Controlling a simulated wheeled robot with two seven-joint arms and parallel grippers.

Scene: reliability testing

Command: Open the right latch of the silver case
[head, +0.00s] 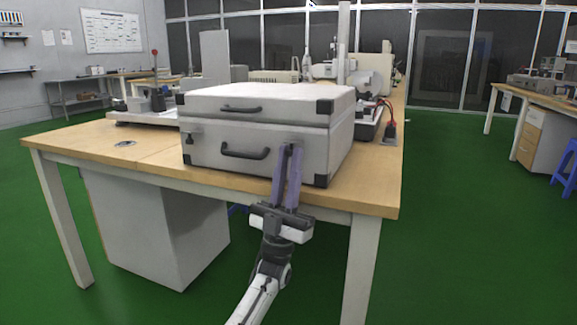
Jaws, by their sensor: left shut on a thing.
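The silver case (225,133) stands on the wooden table with its lid down. Its front has black corner caps, two dark handles and a left latch (190,139). My left gripper (289,152) reaches up from below to the right side of the case's front. Its two purple-grey fingers come together at the right latch (294,143) and are shut on it. The fingertips hide most of the latch, so its exact position cannot be told. My right gripper is not in view.
The wooden table (90,142) has bare room left of the case, and its front edge lies just below the case. Equipment with red cables (388,112) stands close on the right. A grey cabinet (160,230) is under the table.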

